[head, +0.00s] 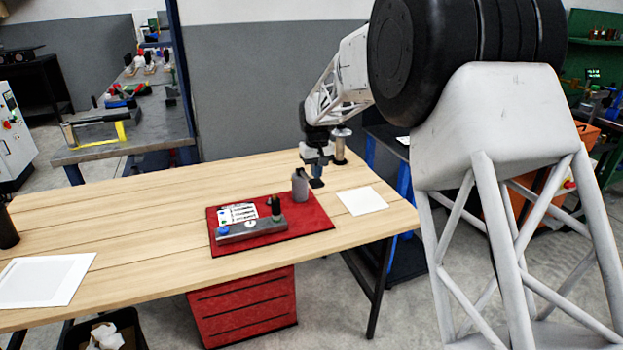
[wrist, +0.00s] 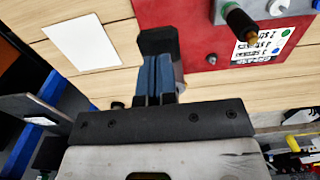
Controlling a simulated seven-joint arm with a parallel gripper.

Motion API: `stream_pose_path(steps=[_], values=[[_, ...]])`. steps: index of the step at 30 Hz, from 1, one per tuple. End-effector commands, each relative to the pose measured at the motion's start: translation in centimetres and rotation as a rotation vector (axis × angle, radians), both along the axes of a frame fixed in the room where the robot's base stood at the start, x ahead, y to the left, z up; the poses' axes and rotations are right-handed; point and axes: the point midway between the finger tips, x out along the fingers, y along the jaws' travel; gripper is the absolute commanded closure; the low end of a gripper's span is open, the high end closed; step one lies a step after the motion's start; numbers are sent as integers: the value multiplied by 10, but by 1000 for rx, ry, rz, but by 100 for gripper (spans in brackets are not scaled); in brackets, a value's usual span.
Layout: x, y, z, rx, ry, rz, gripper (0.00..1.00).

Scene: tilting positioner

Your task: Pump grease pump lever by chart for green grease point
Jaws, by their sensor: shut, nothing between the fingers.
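A grey block-shaped unit (head: 255,230) lies on a red mat (head: 312,222), with a blue knob (head: 223,231) at its left end and a dark upright lever (head: 276,207) near its right end. The dark handle with a brass-coloured tip also shows in the wrist view (wrist: 240,22). A white chart card (head: 238,213) lies behind the unit; in the wrist view the card (wrist: 265,42) shows rows of marks and a green dot, too small to read. My gripper (head: 316,183) is shut and empty, above the table beside a grey cylinder (head: 300,188) at the mat's back right.
A white sheet (head: 362,201) lies right of the mat, and another sheet (head: 45,280) lies at the table's left. A dark cylinder (head: 7,230) stands at the left edge. The wooden table (head: 150,205) is clear between. A metal post (head: 340,150) stands behind my gripper.

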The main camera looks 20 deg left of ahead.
Motion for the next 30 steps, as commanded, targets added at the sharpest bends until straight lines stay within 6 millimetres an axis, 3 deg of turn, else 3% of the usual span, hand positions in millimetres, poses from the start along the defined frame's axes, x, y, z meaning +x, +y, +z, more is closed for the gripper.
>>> stream_pose_path(steps=[30], values=[[0, 0, -44, 0, 0, 0, 100]])
